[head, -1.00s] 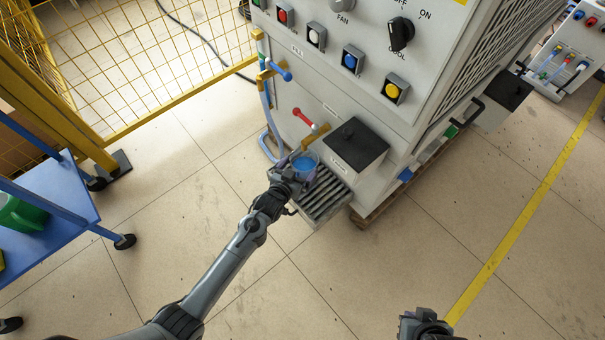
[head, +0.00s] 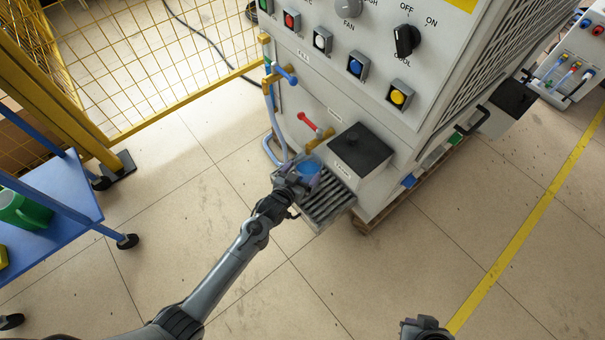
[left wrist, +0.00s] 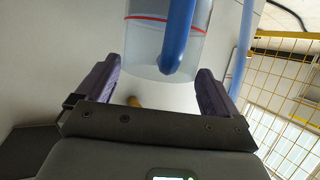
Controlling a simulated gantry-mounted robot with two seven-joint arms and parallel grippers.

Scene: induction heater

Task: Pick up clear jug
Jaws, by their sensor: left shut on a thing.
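The clear jug (head: 311,166) looks bluish in the head view, above the slatted drip tray (head: 326,204) and below the red-handled tap (head: 310,122). In the left wrist view the jug (left wrist: 147,45) is see-through, with a red line around it and a blue handle (left wrist: 178,38) facing the camera. My left gripper (head: 301,178) is shut on the jug; its two purple-grey fingers stand either side of the handle in the left wrist view (left wrist: 160,82). Whether the jug touches the tray is unclear. My right gripper (head: 425,325) is at the bottom edge; its fingers cannot be made out.
The grey heater cabinet (head: 375,125) with buttons and knobs stands behind the jug. A black-lidded box (head: 360,150) is right of it, and a blue hose (head: 270,115) left. A blue cart (head: 60,200) with a green jug (head: 22,210) is far left. The floor in front is clear.

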